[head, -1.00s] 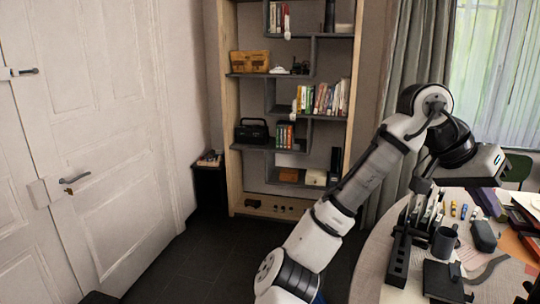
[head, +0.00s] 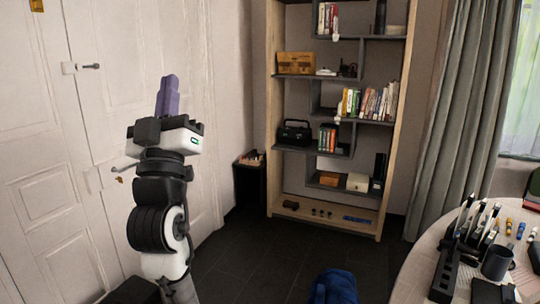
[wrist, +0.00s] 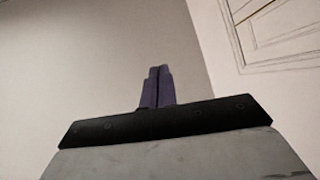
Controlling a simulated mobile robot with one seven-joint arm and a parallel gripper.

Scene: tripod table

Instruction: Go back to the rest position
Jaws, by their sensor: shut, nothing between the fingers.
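My gripper (head: 169,82) points straight up at the left of the head view, in front of the white door. Its two purple fingers are together with nothing between them. In the wrist view the shut fingers (wrist: 157,72) stand against a bare pale wall, with a panelled door corner at the upper right. My arm is folded upright below the gripper, well away from the table.
A round table (head: 411,282) at the lower right holds a black pen rack (head: 445,272) and a dark mug (head: 496,262). A tall shelf (head: 386,165) stands at the back. A blue object (head: 334,287) is on the dark floor.

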